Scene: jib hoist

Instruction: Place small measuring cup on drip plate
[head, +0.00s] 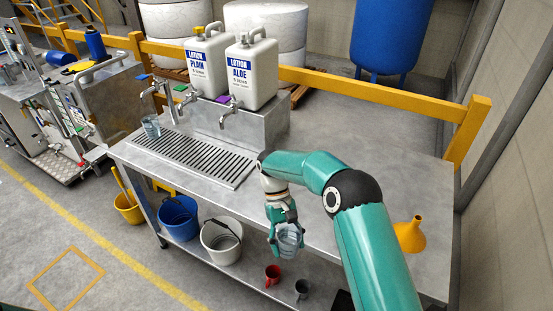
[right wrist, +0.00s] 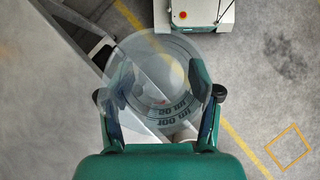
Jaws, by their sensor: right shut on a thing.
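A small clear measuring cup (head: 290,240) is held in my right gripper (head: 285,228), in front of the bench's front edge and above the lower shelf. In the right wrist view the cup (right wrist: 160,75) sits between both fingers of the gripper (right wrist: 160,105), with dark graduation marks on its wall. I see no liquid in it. The drip plate (head: 200,158), a slotted metal grate, lies on the bench top, left of and beyond my gripper. Another clear vessel (head: 151,126) stands at its far left end, below a tap. My left gripper is out of view.
Two white jugs, lotion plain (head: 208,62) and lotion aloe (head: 250,75), stand on a metal block behind the drip plate. Taps (head: 230,110) reach over the plate. A yellow funnel (head: 410,235) stands at the right. Buckets (head: 222,240) and cups (head: 273,275) are lower down.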

